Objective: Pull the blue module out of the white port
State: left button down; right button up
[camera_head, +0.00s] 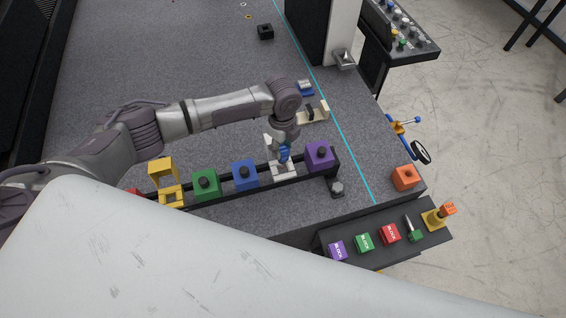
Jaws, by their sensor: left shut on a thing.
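My left gripper (284,154) points down over the white port (284,174) on the black rail. It is shut on a small blue piece, the blue module (285,150), right above the port. The fingers cover much of it, and I cannot tell whether its lower end is still inside the port. A larger blue block (245,176) with a black knob sits on the rail just left of the port. My right gripper is not in view.
On the rail, a purple block (319,156) stands close on the right; a green block (205,186) and a yellow frame (170,195) stand left. A cream bracket (313,113) lies behind the gripper. A shelf (380,245) with coloured blocks is in front. The grey bed behind is mostly clear.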

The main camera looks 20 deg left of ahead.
pick_arm(q)
jog(key=shift+r+p, duration=1.25)
jog(key=shift+r, duration=0.35)
